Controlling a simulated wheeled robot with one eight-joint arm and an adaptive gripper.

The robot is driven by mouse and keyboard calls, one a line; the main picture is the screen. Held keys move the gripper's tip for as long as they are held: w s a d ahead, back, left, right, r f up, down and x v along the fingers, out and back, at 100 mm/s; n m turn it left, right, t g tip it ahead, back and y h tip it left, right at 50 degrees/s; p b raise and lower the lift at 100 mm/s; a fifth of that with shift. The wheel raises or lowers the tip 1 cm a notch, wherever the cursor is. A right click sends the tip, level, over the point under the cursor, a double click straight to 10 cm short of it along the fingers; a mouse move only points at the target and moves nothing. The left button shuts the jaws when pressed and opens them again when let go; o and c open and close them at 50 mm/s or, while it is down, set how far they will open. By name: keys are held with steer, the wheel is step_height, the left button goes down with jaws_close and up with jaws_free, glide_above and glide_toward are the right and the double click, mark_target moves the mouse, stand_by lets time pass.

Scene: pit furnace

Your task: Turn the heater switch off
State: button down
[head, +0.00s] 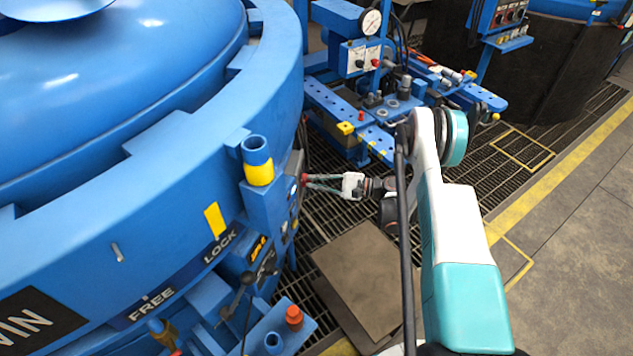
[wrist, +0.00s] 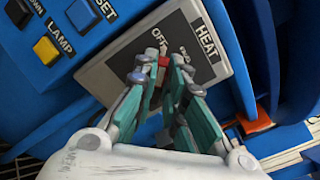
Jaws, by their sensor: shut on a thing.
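The heater switch is a small red part (wrist: 163,61) on a grey plate (wrist: 204,71) marked HEAT in the wrist view. The plate has position marks beside the switch, partly hidden by my fingers. My gripper (wrist: 161,68) has its fingertips around the red switch and is shut on it. In the head view my gripper (head: 307,181) reaches left to the side of the blue furnace (head: 262,208), with the red switch at its tips. The exact angle of the switch is hard to tell.
A lever (head: 237,293) and an orange cap (head: 294,317) stand below. A blue bench (head: 330,104) lies behind my gripper.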

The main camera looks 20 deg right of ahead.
stand_by(0.4)
steer(key=c, duration=1.7)
jaws_free()
steer(key=shift+o, duration=0.2)
steer(key=shift+d, duration=0.15)
steer(key=v, duration=1.1)
steer(key=shift+s+d, duration=0.25)
steer(key=shift+d, duration=0.05)
steer(key=shift+r, duration=0.1)
